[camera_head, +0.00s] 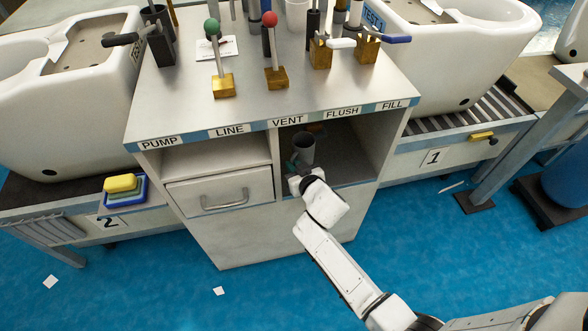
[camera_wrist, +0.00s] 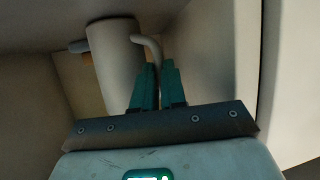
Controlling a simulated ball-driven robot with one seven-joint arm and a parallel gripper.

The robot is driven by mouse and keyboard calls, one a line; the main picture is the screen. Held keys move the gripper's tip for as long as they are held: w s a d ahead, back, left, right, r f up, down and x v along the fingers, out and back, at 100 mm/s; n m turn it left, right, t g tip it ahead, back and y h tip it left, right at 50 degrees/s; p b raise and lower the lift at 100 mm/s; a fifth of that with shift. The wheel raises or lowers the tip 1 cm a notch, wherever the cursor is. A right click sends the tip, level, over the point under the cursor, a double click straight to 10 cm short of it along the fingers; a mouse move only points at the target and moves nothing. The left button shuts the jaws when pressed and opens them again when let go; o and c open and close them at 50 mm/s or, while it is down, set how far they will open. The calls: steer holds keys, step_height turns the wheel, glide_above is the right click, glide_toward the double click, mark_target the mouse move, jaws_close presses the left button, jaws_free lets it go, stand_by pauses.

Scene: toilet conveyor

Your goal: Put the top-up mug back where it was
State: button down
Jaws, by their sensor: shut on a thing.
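My gripper (camera_head: 296,167) has teal fingers, which show in the wrist view (camera_wrist: 159,88) shut on the handle. I cannot tell whether the mug's base touches the shelf floor.
The open bay (camera_head: 345,160) has a side wall close on the right and free floor beside the mug. An orange-brown thing (camera_wrist: 86,58) is partly hidden behind the mug. A drawer (camera_head: 222,193) is shut at left. Levers with green (camera_head: 211,27) and red knobs stand on the worktop above.

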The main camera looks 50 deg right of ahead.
steer(key=shift+w, duration=0.1)
steer(key=shift+f, duration=0.2)
steer(key=c, duration=1.2)
jaws_free()
steer(key=shift+s+r, duration=0.25)
steer(key=s+a+r+n+g+y, duration=0.1)
steer(key=s+a+g, duration=0.3)
steer(key=s, duration=0.5)
steer(key=s+a+r+n+g+y+p, duration=0.1)
steer(key=s+a+g+y, duration=0.1)
steer(key=s, duration=0.7)
steer(key=s+a+r+n+g+y, duration=0.1)
steer(key=s+a+g, duration=0.4)
steer(key=s, duration=0.5)
steer(key=shift+s+a+r+n+g+y, duration=0.15)
steer(key=shift+a+n+y, duration=0.15)
steer(key=shift+a, duration=0.25)
steer(key=shift+w+a+r+n+g+y, duration=0.1)
steer(key=shift+a+r+n+g+y, duration=0.15)
steer(key=shift+a, duration=0.25)
steer(key=shift+f, duration=0.1)
